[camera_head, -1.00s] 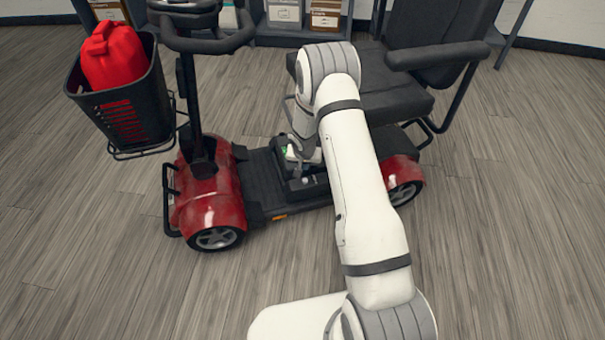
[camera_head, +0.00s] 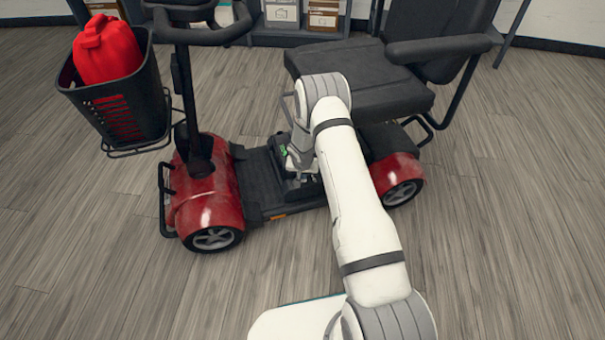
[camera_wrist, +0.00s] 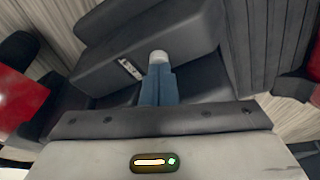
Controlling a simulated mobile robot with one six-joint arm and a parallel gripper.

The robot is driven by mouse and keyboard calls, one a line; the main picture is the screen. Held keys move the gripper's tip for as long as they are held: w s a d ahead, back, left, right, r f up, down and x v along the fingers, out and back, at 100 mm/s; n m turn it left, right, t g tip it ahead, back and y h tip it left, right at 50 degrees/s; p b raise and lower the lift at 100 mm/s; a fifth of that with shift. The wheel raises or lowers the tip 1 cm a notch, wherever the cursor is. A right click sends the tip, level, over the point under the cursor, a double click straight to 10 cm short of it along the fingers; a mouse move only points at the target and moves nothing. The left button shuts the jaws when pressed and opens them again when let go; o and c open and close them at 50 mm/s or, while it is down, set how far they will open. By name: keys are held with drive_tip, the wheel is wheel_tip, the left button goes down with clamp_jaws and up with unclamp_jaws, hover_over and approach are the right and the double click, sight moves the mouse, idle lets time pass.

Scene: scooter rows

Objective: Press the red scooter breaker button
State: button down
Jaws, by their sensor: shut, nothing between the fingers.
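The red mobility scooter (camera_head: 207,205) stands across the head view, with its black deck between a red front and a red rear section. My gripper (camera_wrist: 158,58) reaches towards a dark grey panel (camera_wrist: 115,50) of the scooter in the wrist view, its fingers together and empty. Whether the tips touch the panel I cannot tell. A small pale label or plate (camera_wrist: 130,68) is on that panel, left of the fingertips. No red breaker button can be made out in either view. In the head view my arm covers part of the deck and the gripper's tip.
The scooter's black seat (camera_head: 362,82) overhangs the rear, close to my arm. A black basket (camera_head: 125,105) holding a red can (camera_head: 106,50) is at the front. Grey shelving with boxes stands behind. The wooden floor (camera_head: 510,240) at right is clear.

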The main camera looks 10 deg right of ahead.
wheel_tip(320, 180, down, 2)
drive_tip(key=b, duration=0.3)
drive_tip(key=shift+s, duration=0.15)
drive_tip(key=shift+f, duration=0.1)
idle(0.3)
drive_tip(key=shift+s, duration=0.1)
drive_tip(key=w+d+p+v, duration=0.1)
drive_tip(key=p+v, duration=0.1)
drive_tip(key=v, duration=0.8)
drive_tip(key=shift+s+a+r+p, duration=0.15)
drive_tip(key=shift+a+r+p, duration=0.15)
drive_tip(key=shift+a+r, duration=0.25)
